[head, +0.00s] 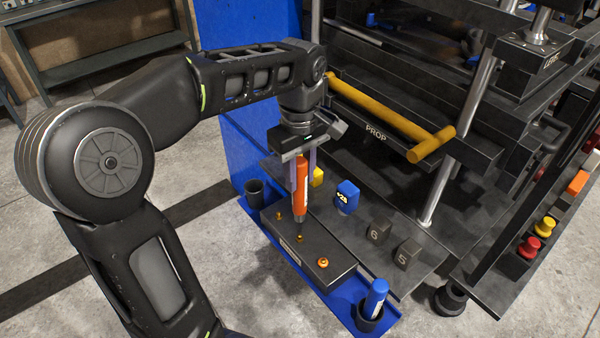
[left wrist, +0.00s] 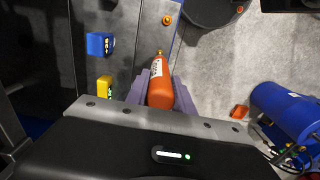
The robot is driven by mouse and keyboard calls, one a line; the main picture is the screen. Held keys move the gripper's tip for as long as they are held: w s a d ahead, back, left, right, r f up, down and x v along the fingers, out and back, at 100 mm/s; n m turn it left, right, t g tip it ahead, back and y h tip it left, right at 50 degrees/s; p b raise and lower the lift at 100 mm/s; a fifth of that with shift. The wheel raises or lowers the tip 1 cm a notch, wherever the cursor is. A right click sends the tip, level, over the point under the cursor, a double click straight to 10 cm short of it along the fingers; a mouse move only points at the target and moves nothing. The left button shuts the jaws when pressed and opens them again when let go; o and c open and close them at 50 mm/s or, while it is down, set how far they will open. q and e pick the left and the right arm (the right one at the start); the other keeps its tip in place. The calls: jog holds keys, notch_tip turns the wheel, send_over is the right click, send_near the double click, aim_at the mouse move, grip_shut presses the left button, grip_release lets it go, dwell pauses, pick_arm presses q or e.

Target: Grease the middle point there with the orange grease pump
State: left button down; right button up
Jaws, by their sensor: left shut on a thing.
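My left gripper (head: 302,172) points down, its pale purple fingers shut on the orange grease pump (head: 300,196). The other two brass points sit at the far end (head: 278,216) and near end (head: 323,262) of the block. In the left wrist view the orange pump (left wrist: 160,88) lies between the fingers (left wrist: 160,92), with brass at its tip. My right gripper is not in view.
The block stands by a blue tray (head: 396,328) with an empty black cup (head: 254,192) and a blue pump (head: 376,294) in another cup. Blue (head: 347,197), yellow (head: 318,177) and numbered grey blocks stand on the press ledge to the right, below a yellow prop bar (head: 385,112).

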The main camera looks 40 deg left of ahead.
aim_at(300, 196)
pick_arm(q)
notch_tip(300, 196, down, 4)
jog(key=b, duration=0.2)
jog(key=shift+r+b, duration=0.15)
jog(key=shift+b, duration=0.2)
jog(key=shift+f+b, duration=0.7)
jog(key=shift+f, duration=0.2)
jog(key=shift+f+b, duration=0.35)
jog(key=shift+f, duration=0.25)
dwell(1.2)
jog(key=shift+r+p, duration=2.8)
jog(key=shift+r, duration=0.8)
